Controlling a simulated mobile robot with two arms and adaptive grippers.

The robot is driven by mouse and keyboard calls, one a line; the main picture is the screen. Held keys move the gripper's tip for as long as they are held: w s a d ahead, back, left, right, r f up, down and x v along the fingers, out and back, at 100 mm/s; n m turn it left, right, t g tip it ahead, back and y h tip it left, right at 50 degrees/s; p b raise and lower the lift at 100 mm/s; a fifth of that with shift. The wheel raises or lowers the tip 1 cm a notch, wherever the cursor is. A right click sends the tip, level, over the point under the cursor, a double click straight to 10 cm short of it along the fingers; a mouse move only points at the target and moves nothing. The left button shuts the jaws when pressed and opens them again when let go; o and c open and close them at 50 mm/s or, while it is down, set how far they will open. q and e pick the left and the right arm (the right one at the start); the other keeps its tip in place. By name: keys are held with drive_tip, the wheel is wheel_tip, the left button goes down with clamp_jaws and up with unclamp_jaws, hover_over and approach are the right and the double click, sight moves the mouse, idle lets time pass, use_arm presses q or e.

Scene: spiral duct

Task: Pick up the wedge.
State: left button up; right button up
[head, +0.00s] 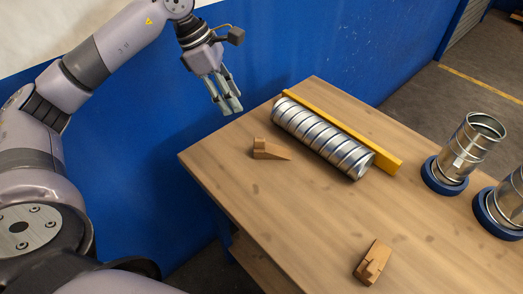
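A brown wooden wedge (271,150) lies on the table left of the spiral duct, its thin end pointing right. A second similar wooden wedge (373,262) lies near the bottom of the view. My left gripper (232,105) hangs in the air above and to the left of the first wedge, apart from it, with nothing seen in its fingers. The fingertips appear close together, but the angle hides how wide the gap is. My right gripper is not in view.
The silver spiral duct (322,137) lies on the wooden table (300,215) along a yellow bar (345,133). Two upright metal duct pieces stand in blue rings (444,181) at the right. A blue wall (310,40) rises behind. The table's middle is clear.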

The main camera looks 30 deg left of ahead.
use_arm(q)
drive_tip(key=p, duration=0.2)
approach(258, 139)
drive_tip(key=x, duration=0.4)
drive_tip(key=p+x, duration=0.1)
drive_tip(key=x, duration=0.1)
drive_tip(key=shift+s, duration=0.25)
drive_tip(key=shift+f, duration=0.25)
drive_tip(key=shift+w+d+f, duration=0.1)
drive_tip(key=shift+d+f, duration=0.05)
drive_tip(key=shift+f, duration=0.05)
drive_tip(key=p+x, duration=0.2)
drive_tip(key=x, duration=0.1)
drive_tip(key=shift+w+f, duration=0.25)
drive_tip(key=shift+w+d+f, duration=0.1)
drive_tip(key=shift+d+f, duration=0.1)
drive_tip(key=shift+f, duration=0.4)
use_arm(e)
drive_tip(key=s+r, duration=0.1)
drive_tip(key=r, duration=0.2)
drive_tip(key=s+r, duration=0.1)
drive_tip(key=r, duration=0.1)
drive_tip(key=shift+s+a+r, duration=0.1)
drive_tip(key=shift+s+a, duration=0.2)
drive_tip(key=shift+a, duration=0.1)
use_arm(q)
drive_tip(key=shift+c, duration=0.5)
clamp_jaws()
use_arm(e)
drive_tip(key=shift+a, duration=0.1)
